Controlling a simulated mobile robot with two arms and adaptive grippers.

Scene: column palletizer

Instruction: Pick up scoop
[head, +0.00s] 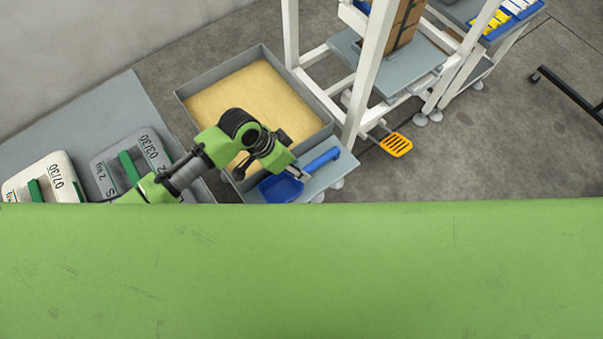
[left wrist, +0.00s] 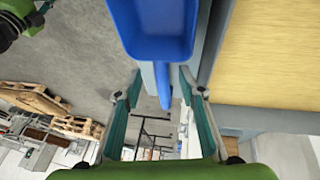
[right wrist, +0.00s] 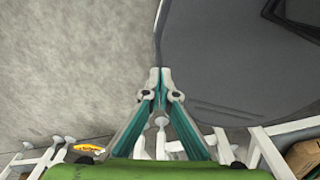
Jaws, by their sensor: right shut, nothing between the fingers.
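The blue scoop (head: 281,188) lies on a small grey shelf beside the box of tan material, its handle pointing up and right. My left gripper (head: 299,173) is at the scoop, close to where the handle meets the pan. In the left wrist view the scoop (left wrist: 163,32) fills the top, and its handle runs down between the spread fingers of my left gripper (left wrist: 160,78). A gap shows on each side, so the gripper is open. My right gripper (right wrist: 160,76) is shut and empty in the right wrist view; the head view does not show it.
The grey box (head: 190,103) of tan material stands beside the shelf (head: 333,175). A white frame (head: 367,80) rises behind it. Bags (head: 128,165) lie on a grey surface at left.

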